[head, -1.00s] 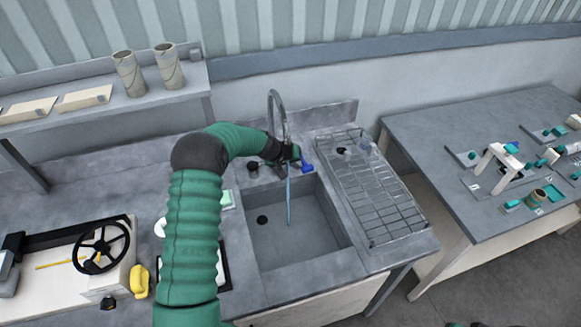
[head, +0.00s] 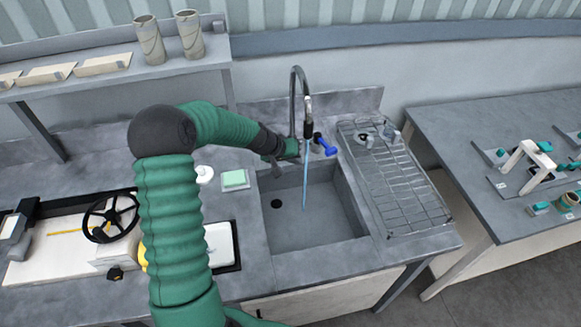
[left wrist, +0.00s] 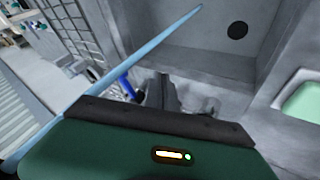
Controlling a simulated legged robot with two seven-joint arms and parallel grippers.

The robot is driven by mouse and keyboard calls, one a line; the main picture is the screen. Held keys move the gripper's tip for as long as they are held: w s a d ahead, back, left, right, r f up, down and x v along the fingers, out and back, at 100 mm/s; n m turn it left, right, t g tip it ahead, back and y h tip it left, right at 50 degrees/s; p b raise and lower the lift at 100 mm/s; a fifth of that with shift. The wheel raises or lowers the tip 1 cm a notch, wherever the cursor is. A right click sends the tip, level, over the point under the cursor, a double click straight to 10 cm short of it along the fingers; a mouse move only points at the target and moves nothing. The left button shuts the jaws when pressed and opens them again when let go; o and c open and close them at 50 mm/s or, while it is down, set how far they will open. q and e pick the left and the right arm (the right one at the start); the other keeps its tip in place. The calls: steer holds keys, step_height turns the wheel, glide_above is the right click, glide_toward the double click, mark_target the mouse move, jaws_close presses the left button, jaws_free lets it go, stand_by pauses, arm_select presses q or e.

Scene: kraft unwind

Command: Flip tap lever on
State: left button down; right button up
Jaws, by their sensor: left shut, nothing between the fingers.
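The tap (head: 296,95) is a dark curved spout behind the sink (head: 300,240). A thin blue stream of water (head: 305,185) falls from its end into the basin. The blue tap lever (head: 325,146) shows to the right of the spout; in the left wrist view it is a small blue bar (left wrist: 127,88), partly hidden. My left gripper (head: 280,158) is shut and empty, just left of the tap and stream at the sink's back edge. Its dark fingers (left wrist: 165,95) show in the left wrist view, apart from the lever there. My right gripper is not in view.
A wire drying rack (head: 405,195) stands right of the sink. A green sponge on a tray (head: 235,179) lies left of it. A separate table (head: 470,140) stands at right.

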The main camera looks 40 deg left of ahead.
arm_select(q)
steer(key=s, duration=0.2)
steer(key=shift+s+a, duration=0.25)
steer(key=shift+s, duration=0.05)
